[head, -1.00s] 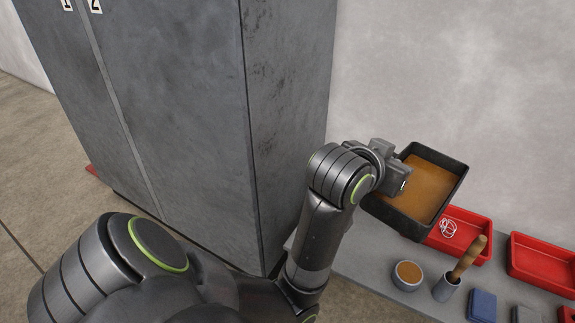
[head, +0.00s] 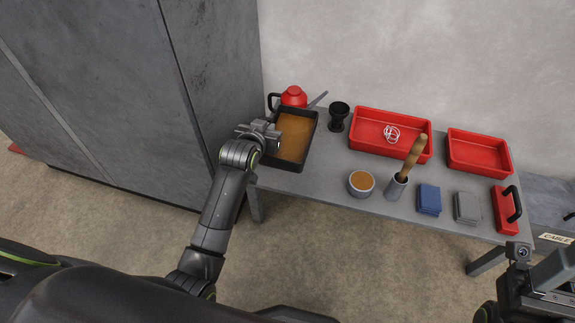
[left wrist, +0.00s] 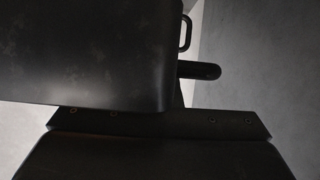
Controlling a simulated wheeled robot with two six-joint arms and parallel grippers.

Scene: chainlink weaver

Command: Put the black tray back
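The black tray (head: 316,128) holds a flat brown layer and is over the left end of the grey table in the head view. My left gripper (head: 270,133) is at its left wall and appears shut on it. I cannot tell whether the tray rests on the table or hangs just above it. In the left wrist view the tray's dark side (left wrist: 85,55) fills the upper left, close to the gripper; the fingertips are hidden. Part of my right arm shows at the lower right; its fingers cannot be made out.
A red can (head: 293,97) and a black cup (head: 338,115) stand by the tray. A grey cabinet (head: 215,70) stands left.

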